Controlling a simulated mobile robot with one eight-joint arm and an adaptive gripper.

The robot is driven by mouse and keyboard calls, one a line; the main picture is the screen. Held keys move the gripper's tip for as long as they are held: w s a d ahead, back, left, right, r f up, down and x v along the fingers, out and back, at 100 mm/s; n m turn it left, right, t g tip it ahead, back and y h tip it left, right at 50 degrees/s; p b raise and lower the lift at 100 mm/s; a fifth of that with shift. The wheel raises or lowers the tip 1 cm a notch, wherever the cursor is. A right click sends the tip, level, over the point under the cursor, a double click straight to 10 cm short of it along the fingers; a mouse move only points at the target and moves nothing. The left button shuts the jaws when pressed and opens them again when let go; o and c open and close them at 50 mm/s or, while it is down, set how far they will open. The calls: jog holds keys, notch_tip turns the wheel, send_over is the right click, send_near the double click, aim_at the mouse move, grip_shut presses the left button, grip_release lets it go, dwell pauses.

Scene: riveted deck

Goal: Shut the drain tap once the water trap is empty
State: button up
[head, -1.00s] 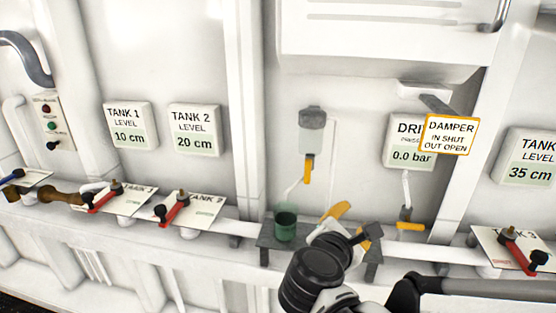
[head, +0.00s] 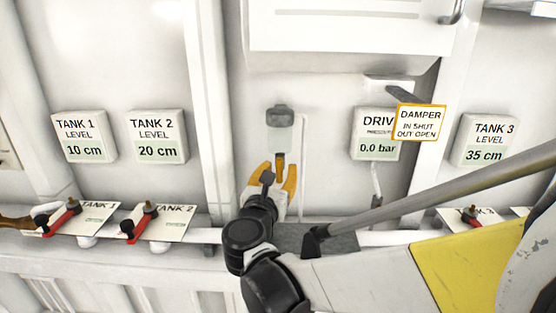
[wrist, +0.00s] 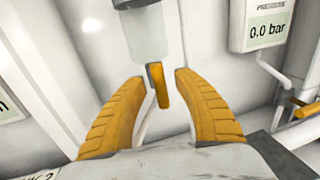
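The water trap (head: 281,130) is a clear, pale bowl under a dark grey cap on the white wall. It also shows at the top of the wrist view (wrist: 148,38). No water line shows in the bowl, but I cannot be sure of its level. The drain tap's orange handle (wrist: 159,88) hangs almost straight down below the bowl. My gripper (wrist: 158,78) is open, with one yellow finger on each side of the handle and a gap on both sides. In the head view my gripper (head: 277,167) partly hides the handle.
A grey shelf (head: 290,238) lies below, mostly behind my arm. At right are a drive pressure gauge (head: 375,145) reading 0.0 bar and a damper sign (head: 419,122). Tank 1 (head: 59,217) and Tank 2 (head: 139,222) valves with red handles stand at left.

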jog(key=shift+w+d, duration=0.1)
jog(key=shift+w, duration=0.1)
jog(key=shift+c, duration=0.4)
grip_shut()
